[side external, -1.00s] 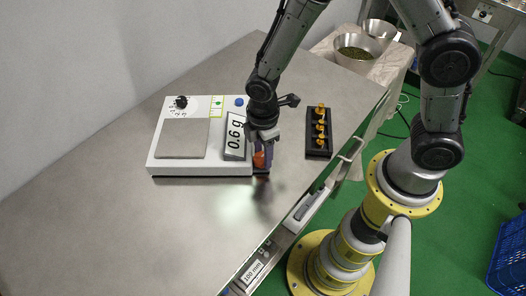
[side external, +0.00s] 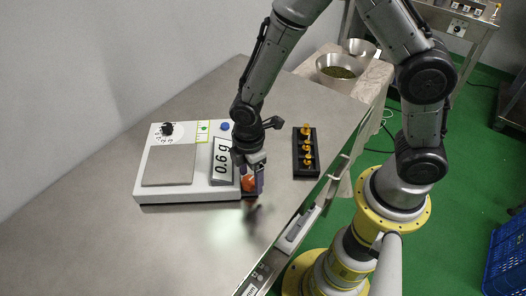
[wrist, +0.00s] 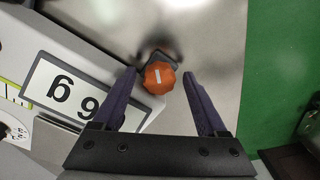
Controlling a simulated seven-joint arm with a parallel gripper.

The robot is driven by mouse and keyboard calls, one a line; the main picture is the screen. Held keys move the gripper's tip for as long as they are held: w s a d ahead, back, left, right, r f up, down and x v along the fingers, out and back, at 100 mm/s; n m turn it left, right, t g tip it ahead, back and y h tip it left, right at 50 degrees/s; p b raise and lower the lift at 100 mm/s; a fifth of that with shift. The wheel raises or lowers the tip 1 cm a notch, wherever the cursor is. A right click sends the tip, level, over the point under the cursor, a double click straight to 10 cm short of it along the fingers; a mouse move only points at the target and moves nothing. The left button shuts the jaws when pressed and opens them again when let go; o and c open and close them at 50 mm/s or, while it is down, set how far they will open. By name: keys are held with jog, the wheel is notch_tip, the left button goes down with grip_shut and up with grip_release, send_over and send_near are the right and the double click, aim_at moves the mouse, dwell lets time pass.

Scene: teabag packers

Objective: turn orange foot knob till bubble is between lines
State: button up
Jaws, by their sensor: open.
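The orange foot knob (wrist: 160,76) has a white mark on top and sits at the scale's front right corner. It also shows in the side view (side external: 247,183), partly behind a finger. My gripper (wrist: 161,74) is open, with its two purple fingers on either side of the knob and visible gaps beside it. The white scale (side external: 187,196) has a grey pan (side external: 168,166) and a display (side external: 222,160) reading 0.6 g.
A black rack (side external: 296,163) with several orange-yellow pieces stands right of the scale. A black knob (side external: 167,129) and a blue button (side external: 225,126) are on the scale's back edge. The steel table (side external: 120,250) is clear at the front left.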

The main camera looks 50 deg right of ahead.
aim_at(251, 180)
jog(key=m, duration=0.3)
jog(key=shift+m, duration=0.4)
jog(key=m, duration=0.4)
jog(key=shift+s+a, duration=0.1)
notch_tip(251, 180, up, 13)
jog(key=s+d+r+m+t, duration=0.4)
jog(key=s+d+r+t, duration=0.1)
jog(key=s+d+r, duration=0.4)
jog(key=shift+s+d+r+m, duration=0.15)
jog(key=shift+d+r+m, duration=0.25)
jog(key=shift+d+r, duration=1.45)
jog(key=shift+a+r, duration=0.55)
